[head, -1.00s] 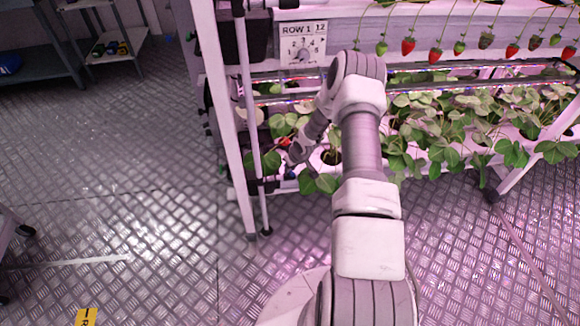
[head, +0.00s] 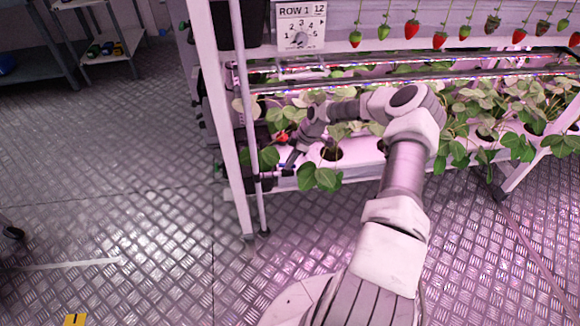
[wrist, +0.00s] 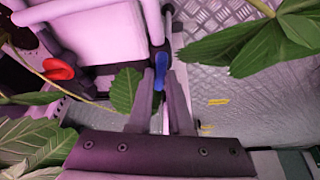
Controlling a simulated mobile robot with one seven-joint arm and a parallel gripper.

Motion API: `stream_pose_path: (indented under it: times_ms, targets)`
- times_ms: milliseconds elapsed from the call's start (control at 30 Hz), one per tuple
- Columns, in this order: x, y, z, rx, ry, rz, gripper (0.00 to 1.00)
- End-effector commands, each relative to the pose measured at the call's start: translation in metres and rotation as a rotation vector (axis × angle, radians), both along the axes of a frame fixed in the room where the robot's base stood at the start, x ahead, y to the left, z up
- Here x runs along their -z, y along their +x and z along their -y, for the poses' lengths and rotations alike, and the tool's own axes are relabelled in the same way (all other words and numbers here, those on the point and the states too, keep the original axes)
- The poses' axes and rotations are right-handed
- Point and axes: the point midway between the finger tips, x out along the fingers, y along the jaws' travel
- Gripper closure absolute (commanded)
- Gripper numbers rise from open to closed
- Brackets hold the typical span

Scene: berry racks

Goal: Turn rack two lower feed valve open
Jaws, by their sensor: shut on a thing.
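A blue valve handle (wrist: 161,64) shows in the wrist view, beside a dark fitting at the end of the white rack channel. My gripper (wrist: 161,76) is shut on it, with one dark finger on either side of the handle. In the head view my gripper (head: 291,160) reaches in at the lower left end of the rack, among the leaves. The handle is too small and covered there to make out. A red round part (wrist: 58,69) lies to the left of the handle in the wrist view.
Leafy plants (head: 320,178) crowd the lower channel around my gripper. A white rack post (head: 222,120) stands just left of it. A sign reading ROW 1 (head: 301,25) hangs above. Strawberries hang along the upper channel. The metal floor (head: 110,170) at left is mostly clear.

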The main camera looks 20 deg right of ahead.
Motion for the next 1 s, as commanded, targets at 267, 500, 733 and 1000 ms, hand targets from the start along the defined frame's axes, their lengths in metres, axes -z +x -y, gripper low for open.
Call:
stream_pose_path:
  times_ms: [267,500,733,1000]
  targets:
    - [0.0024,0.0021,0.0019,-0.171,-0.004,0.001,1.00]
    - [0.0015,0.0021,0.0025,-0.245,-0.005,0.001,1.00]
    - [0.0009,0.0024,0.0027,-0.264,-0.006,0.001,1.00]
    - [0.0009,0.0023,0.0028,-0.265,-0.006,0.001,1.00]
